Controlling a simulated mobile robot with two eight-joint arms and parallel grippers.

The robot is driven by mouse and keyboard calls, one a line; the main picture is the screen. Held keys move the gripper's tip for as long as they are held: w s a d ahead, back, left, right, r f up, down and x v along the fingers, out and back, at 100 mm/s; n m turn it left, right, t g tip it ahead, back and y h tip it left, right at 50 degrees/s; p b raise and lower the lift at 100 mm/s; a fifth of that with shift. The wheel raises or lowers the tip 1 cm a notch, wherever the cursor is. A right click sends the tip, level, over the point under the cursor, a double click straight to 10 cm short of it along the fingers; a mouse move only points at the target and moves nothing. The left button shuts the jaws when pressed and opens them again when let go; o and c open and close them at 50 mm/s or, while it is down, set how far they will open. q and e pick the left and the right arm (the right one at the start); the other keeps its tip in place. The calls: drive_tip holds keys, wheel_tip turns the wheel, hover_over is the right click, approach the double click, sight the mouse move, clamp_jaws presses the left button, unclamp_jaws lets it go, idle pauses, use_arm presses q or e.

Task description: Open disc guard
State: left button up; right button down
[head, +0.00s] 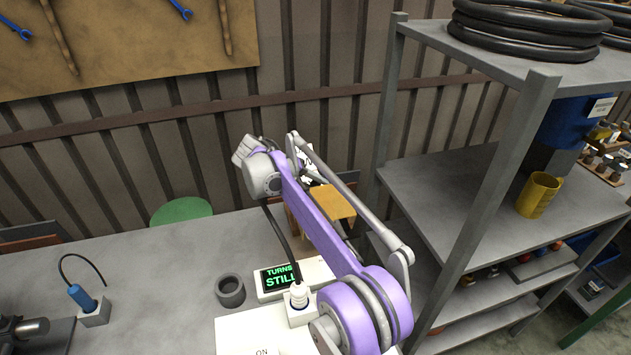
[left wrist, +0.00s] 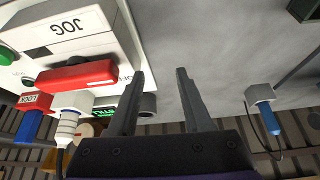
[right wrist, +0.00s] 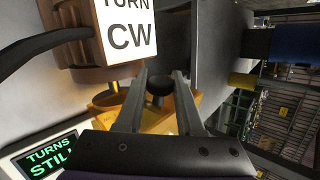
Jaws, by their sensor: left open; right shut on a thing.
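The disc guard appears to be the yellow piece (right wrist: 168,118) at the back of the bench; it also shows in the head view (head: 332,203), partly behind my right arm. A dark round knob (right wrist: 159,87) stands on it. My right gripper (right wrist: 160,76) is shut on this knob, one finger on each side. In the head view my right arm hides most of this grip. My left gripper (left wrist: 160,70) is open and empty above the grey bench, beside a white control box (left wrist: 75,40) marked JOG with a red bar (left wrist: 76,76).
A "TURN CW" sign (right wrist: 130,32) stands close to my right gripper. A display (head: 280,277) reads "TURNS STILL". A dark ring (head: 230,290) and a blue-handled plug (head: 88,305) sit on the bench. A grey shelf rack (head: 455,190) stands at the right.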

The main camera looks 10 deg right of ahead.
idle(0.3)
drive_tip(key=c, duration=0.5)
unclamp_jaws()
drive_tip(key=shift+c, duration=0.2)
drive_tip(key=p+v, duration=0.1)
drive_tip(key=v, duration=0.9)
drive_tip(key=shift+a+r, duration=0.3)
